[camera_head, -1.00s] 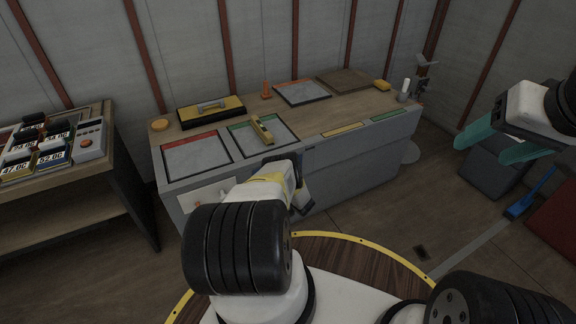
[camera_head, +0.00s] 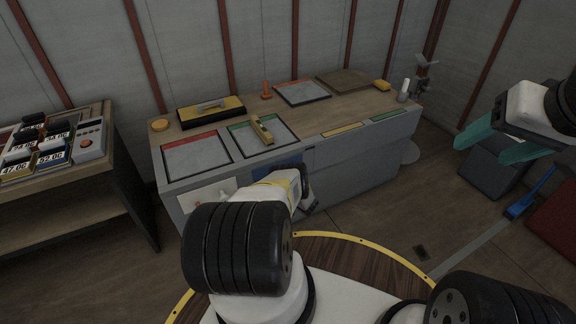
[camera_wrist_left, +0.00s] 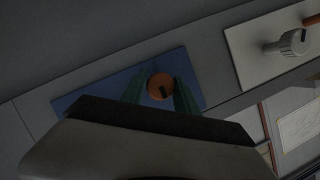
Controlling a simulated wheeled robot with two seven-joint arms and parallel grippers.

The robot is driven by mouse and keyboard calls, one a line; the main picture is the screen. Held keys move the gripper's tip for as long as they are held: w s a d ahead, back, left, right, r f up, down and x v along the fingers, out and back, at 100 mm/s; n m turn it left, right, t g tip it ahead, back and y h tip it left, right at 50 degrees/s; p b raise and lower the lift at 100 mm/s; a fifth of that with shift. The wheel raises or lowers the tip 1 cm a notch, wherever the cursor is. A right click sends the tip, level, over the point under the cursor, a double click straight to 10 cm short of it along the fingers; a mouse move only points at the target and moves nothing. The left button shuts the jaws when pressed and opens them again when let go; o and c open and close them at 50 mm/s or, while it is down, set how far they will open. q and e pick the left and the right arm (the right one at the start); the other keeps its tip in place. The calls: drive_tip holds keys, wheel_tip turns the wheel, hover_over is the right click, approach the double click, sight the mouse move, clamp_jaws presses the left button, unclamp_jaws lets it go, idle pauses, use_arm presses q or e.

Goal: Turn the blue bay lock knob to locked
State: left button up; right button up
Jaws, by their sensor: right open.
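The blue bay plate (camera_wrist_left: 85,96) is on the front of the bench, and part of it shows in the head view (camera_head: 290,160). In the left wrist view, its round orange knob (camera_wrist_left: 160,87) with a dark mark sits between the two green fingers of my left gripper (camera_wrist_left: 160,96). The fingers are apart, one on each side of the knob; I cannot tell whether they touch it. In the head view my left arm hides the knob and these fingers. My right gripper (camera_head: 490,147) is open and empty at the right, away from the bench.
A white plate (camera_wrist_left: 258,50) with a grey knob (camera_wrist_left: 290,43) is beside the blue one. A side table (camera_head: 60,186) stands left.

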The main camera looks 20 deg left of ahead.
use_arm(q)
drive_tip(key=o, duration=0.3)
drive_tip(key=shift+v, duration=3.9)
drive_tip(key=shift+s, duration=0.1)
